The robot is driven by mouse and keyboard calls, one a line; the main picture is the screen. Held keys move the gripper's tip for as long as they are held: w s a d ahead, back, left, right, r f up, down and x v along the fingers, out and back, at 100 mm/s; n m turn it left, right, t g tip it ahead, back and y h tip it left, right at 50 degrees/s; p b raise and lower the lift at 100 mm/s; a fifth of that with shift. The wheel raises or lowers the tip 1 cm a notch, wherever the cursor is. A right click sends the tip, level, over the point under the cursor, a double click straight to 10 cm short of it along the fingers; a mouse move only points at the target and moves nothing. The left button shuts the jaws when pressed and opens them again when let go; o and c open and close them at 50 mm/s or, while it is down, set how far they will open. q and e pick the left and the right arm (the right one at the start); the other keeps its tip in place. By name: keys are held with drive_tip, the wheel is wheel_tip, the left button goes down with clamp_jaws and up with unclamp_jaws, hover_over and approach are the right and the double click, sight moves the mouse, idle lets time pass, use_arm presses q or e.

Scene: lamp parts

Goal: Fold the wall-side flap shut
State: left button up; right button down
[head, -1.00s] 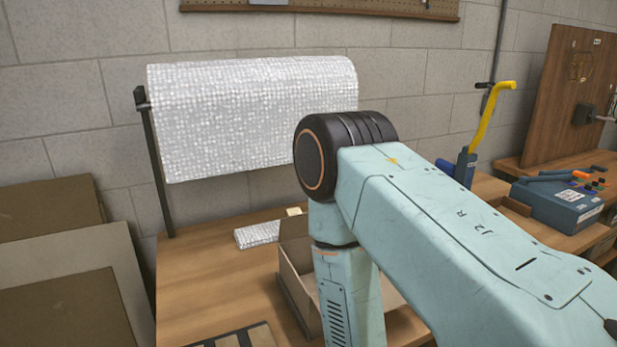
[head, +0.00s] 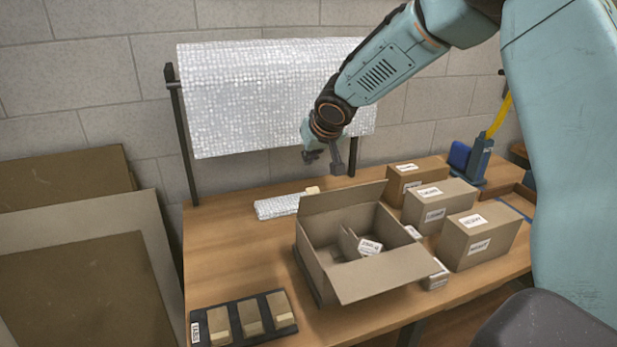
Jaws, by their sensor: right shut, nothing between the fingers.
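The open cardboard carton (head: 325,277) sits on the workbench in the head view. Its wall-side flap (head: 342,198) stands raised along the back edge. The front flap (head: 388,281) is splayed outward toward me. Inside are a cardboard divider and a small item with a white label (head: 369,246). My right gripper (head: 326,164) is above and behind the wall-side flap, in front of the bubble wrap roll. It is shut, empty and apart from the flap. My left gripper is out of view.
Several closed labelled boxes (head: 480,238) stand right of the carton. A bubble-wrap piece (head: 277,206) lies behind it. A black tray (head: 207,318) with brown blocks is at front left. The large bubble wrap roll (head: 250,95) hangs behind. Bare benchtop (head: 235,255) lies left of the carton.

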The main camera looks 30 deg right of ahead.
sight(311, 188)
drive_tip(key=d, duration=0.1)
drive_tip(key=w+d+f, duration=0.1)
drive_tip(key=d+p, duration=0.1)
drive_tip(key=shift+w+d+f, duration=0.2)
drive_tip(key=shift+w, duration=0.1)
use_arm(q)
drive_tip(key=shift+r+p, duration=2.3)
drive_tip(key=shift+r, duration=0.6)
use_arm(e)
drive_tip(key=shift+w+a+x, duration=0.25)
drive_tip(key=shift+a+x, duration=0.3)
drive_tip(key=shift+x, duration=3.1)
drive_tip(key=shift+s+a+f+b, duration=0.1)
drive_tip(key=shift+s+f+b, duration=0.15)
drive_tip(key=shift+s+b, duration=0.7)
drive_tip(key=shift+s+f+b, duration=0.25)
drive_tip(key=shift+s+b, duration=0.15)
drive_tip(key=shift+b, duration=1.15)
drive_tip(key=shift+s+a+f+b, duration=0.1)
drive_tip(key=shift+s+f+b, duration=0.15)
drive_tip(key=shift+s+b, duration=0.7)
drive_tip(key=shift+w+a+r+b, duration=0.1)
drive_tip(key=shift+w+a+b, duration=0.2)
drive_tip(key=shift+w, duration=0.15)
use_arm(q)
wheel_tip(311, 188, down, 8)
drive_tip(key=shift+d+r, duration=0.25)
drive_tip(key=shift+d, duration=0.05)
